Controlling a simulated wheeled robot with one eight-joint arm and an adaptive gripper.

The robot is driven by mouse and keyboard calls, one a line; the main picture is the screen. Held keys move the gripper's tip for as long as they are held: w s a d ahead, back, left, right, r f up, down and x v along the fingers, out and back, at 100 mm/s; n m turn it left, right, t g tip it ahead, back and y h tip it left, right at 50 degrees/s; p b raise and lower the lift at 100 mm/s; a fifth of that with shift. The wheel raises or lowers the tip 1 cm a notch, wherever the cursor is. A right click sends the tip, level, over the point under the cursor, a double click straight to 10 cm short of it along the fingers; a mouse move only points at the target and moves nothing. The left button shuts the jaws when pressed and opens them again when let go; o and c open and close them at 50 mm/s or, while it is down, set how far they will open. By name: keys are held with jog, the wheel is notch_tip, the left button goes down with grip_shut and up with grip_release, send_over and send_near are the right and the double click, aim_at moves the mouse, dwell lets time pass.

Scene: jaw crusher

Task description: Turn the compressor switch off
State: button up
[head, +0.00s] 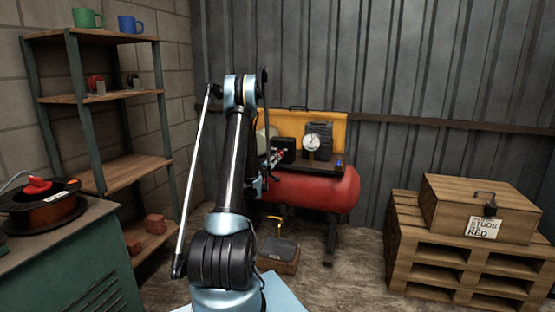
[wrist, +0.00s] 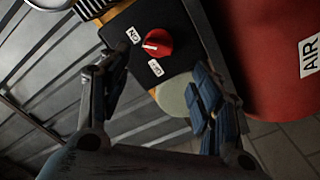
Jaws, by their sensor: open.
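The compressor switch is a red round knob (wrist: 160,42) with a white pointer on a black box (wrist: 128,20). An ON label (wrist: 134,36) is left of the knob and an OFF label (wrist: 155,68) below it. The pointer faces left, nearer ON. In the wrist view, my gripper (wrist: 160,74) is open and empty, its fingers apart on either side, with the knob beyond their tips. No contact shows. In the head view, the compressor's red tank (head: 325,188) stands at the back wall; my arm partly hides its left side and the gripper.
A pressure gauge (head: 311,142) stands right of the black box, before a yellow panel (head: 340,130). A shelf (head: 125,173) and green cabinet (head: 85,262) are at the left. A wooden crate (head: 450,207) sits on pallets (head: 420,255) at the right. Floor shows between compressor and pallets.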

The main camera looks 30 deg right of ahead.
aim_at(278, 156)
jog(key=x, duration=1)
jog(key=shift+s, duration=0.1)
